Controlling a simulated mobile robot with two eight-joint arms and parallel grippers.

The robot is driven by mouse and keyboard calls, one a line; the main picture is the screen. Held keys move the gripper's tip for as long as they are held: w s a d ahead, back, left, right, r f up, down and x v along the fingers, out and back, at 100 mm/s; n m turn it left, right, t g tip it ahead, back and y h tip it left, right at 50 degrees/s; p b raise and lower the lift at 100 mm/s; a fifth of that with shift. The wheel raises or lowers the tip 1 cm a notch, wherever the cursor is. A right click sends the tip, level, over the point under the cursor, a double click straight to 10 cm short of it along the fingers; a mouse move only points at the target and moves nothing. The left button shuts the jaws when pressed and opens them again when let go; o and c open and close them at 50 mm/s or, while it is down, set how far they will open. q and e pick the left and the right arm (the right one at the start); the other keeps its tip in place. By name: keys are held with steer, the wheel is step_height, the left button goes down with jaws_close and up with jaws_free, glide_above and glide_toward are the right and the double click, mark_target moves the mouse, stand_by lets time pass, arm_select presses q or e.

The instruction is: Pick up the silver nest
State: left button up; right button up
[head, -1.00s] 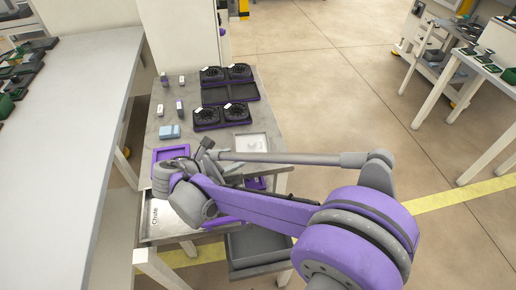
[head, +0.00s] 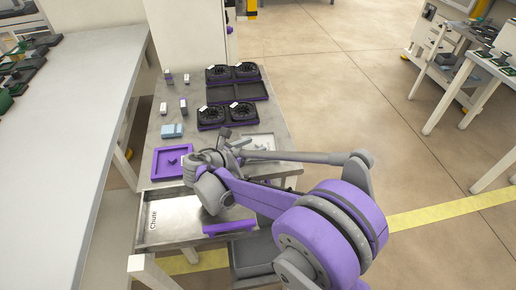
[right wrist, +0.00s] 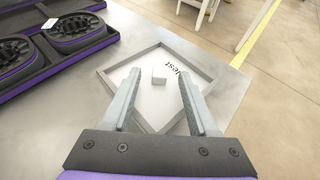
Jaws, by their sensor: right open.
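The silver nest is a shallow square tray with a grey rim (right wrist: 128,57), a pale floor and lettering ending in "est". A small grey block (right wrist: 159,76) lies on its floor. In the head view the nest (head: 264,138) is on the table, partly covered by my right arm. My right gripper (right wrist: 160,90) is open above the nest, its two fingers on either side of the block in the picture. I see no contact with the block. In the head view the gripper (head: 238,145) is small beside the nest. My left gripper is not in view.
Black and purple trays with round fan-like parts (head: 214,114) stand behind the nest. A purple tray (head: 160,176) holds a small purple piece. A metal chute tray (head: 165,228) is at the front. A blue block (head: 172,131) and several small boxes stand at the left.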

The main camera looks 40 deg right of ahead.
steer(key=shift+x, duration=0.9)
jaws_close()
